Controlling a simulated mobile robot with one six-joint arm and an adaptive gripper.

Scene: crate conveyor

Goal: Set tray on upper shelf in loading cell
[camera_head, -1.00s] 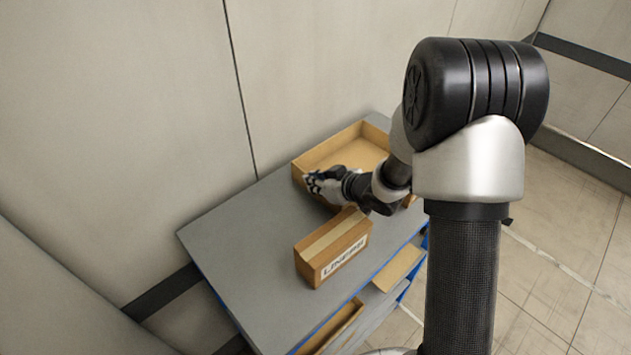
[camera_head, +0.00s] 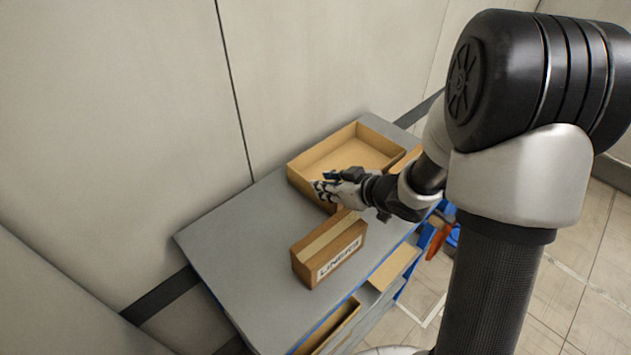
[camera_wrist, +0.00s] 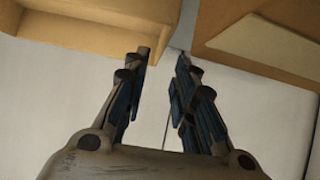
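An open tan tray (camera_head: 310,190) sits at the far end of the grey shelf top (camera_head: 225,260), against the wall. My gripper (camera_head: 318,188) appears over or beside the tray's near wall in the head view; the exact gap cannot be told. In the wrist view my gripper (camera_wrist: 160,58) has its two fingers apart with nothing between them. A tan box edge (camera_wrist: 110,52) is ahead of the left finger, likely the tray, and another tan piece (camera_wrist: 265,45) is ahead at the right.
A closed carton marked LINERS (camera_head: 330,250) stands on the shelf top, nearer than the tray. Another tan box (camera_head: 408,157) shows partly behind my arm. Tan boxes (camera_head: 395,265) lie on lower levels. Blue and orange items (camera_head: 438,238) are beyond the right edge. The shelf top's left part is clear.

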